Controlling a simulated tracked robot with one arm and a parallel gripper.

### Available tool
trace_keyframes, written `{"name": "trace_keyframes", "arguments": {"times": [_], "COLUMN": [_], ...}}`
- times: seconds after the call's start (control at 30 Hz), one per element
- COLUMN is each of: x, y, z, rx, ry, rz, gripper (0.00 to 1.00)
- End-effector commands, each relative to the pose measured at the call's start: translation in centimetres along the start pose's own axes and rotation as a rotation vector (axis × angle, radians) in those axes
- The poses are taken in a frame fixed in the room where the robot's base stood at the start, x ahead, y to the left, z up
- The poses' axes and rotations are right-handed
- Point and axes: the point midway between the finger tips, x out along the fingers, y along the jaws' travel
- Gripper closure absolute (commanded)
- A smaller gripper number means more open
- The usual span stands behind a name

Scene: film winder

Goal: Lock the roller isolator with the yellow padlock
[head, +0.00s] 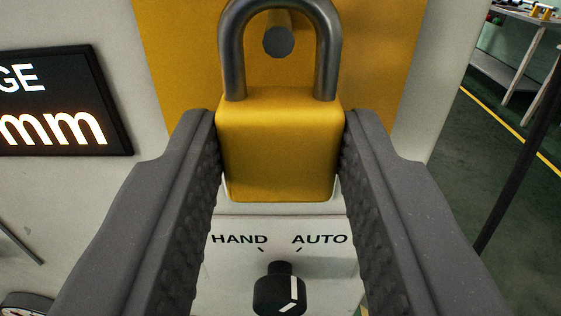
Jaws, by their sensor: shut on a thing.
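The yellow padlock (277,150) is upright between the two ridged fingers of my gripper (280,155), which is shut on its body. Its grey steel shackle (232,60) points up and looks seated in the body at both legs. Behind it is a yellow plate (385,50) on a pale cabinet face, likely part of the isolator. A round dark grey spot (278,42) on the plate shows through the shackle loop.
Below the padlock is a HAND/AUTO selector with a black knob (280,290). A dark display (65,102) reading "GE" and "mm" is at left. A gauge (25,305) shows at lower left. At right are a dark post (520,160), a floor with a yellow line, and a bench (505,75).

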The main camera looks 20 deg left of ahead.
Motion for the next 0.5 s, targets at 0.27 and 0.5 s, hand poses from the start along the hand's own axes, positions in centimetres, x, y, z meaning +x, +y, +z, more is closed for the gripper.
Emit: {"name": "trace_keyframes", "arguments": {"times": [0.27, 0.5], "x": [0.15, 0.8], "y": [-0.03, -0.02], "z": [-0.04, -0.02], "rx": [0.0, 0.0], "ry": [0.001, 0.0], "rz": [0.0, 0.0], "gripper": [0.92, 0.92]}}
